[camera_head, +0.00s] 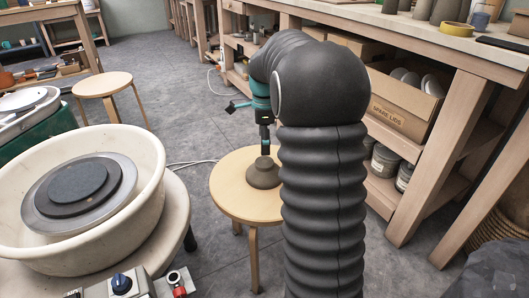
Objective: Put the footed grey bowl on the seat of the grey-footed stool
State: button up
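A grey bowl (263,175) rests on the round pale wooden seat of the middle stool (232,203). It looks upside down, wide at the seat and narrow at the top. My gripper (265,151) points straight down at the narrow top of the bowl. Its fingertips are small and meet or overlap the bowl's top in this view, so I cannot tell whether they are closed on it. A second wooden stool (102,84) with an empty seat stands at the back left. The colour of the feet is not clear on either stool. My arm hides the middle stool's right side.
A potter's wheel with a cream basin (150,190) stands at the left front. A wooden workbench (455,38) with shelves runs along the right, holding a cardboard box (403,104) and tubs. Grey floor (168,100) is open between the stools, with a pale cable (190,163) on it.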

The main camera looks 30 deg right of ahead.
jog(key=s+a+r+n+t, duration=0.1)
jog(key=s+a+r+n, duration=0.55)
jog(key=r, duration=0.25)
jog(key=s+a+f+n+t, duration=0.1)
jog(key=s+a+n+t, duration=0.1)
jog(key=s+a+n, duration=0.3)
jog(key=s+a+f+n+t, duration=0.2)
jog(key=s+a+n, duration=0.3)
jog(key=s+n, duration=0.6)
jog(key=s, duration=0.5)
jog(key=shift+s+f+t, duration=0.25)
jog(key=shift+s+t, duration=0.05)
jog(key=shift+s, duration=0.05)
jog(key=shift+r+p, duration=0.9)
jog(key=shift+p, duration=0.2)
